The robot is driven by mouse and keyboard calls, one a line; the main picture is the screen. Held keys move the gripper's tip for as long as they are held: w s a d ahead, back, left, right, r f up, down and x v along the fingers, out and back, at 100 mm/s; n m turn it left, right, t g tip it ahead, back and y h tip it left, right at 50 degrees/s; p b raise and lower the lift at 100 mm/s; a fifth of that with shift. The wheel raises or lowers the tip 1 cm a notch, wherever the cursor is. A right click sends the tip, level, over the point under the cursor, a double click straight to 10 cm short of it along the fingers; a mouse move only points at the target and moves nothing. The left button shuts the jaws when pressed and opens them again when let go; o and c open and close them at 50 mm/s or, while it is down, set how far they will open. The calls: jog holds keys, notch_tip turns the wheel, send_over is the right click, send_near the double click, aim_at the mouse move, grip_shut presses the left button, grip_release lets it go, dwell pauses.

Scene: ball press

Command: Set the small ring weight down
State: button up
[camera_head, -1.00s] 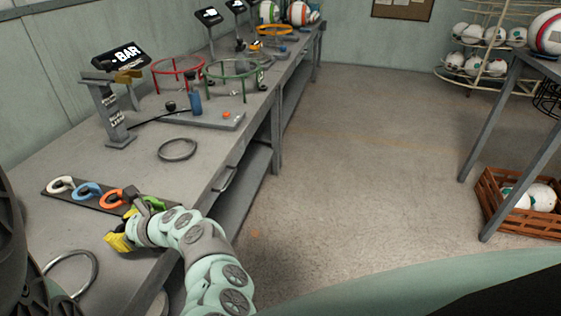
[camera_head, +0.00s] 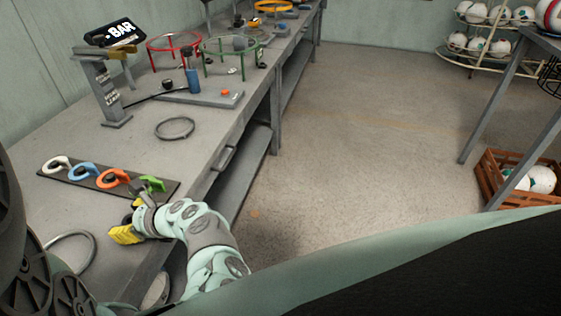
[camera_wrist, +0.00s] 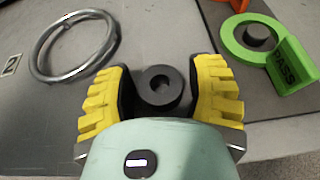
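The small ring weight, a thick black ring (camera_wrist: 160,86), appears to lie flat on the grey bench top in the wrist view, with its hole facing up. My gripper (camera_wrist: 160,92) has its yellow ridged fingers one on each side of it. A narrow gap shows between the ring and each finger, so the gripper looks open around it. In the head view my gripper (camera_head: 130,219) is low at the near front edge of the bench, beside the dark strip of coloured rings. The ring weight is not visible there.
A dark strip (camera_head: 73,176) holds white, blue, orange and green (camera_wrist: 255,40) ring pieces close by. A large metal ring (camera_wrist: 75,45) lies on the other side of my gripper. Another thin ring (camera_head: 175,129) lies farther up the bench. Bare bench top surrounds it.

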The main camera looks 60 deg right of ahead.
jog(key=shift+o, duration=0.9)
jog(key=shift+r, duration=0.1)
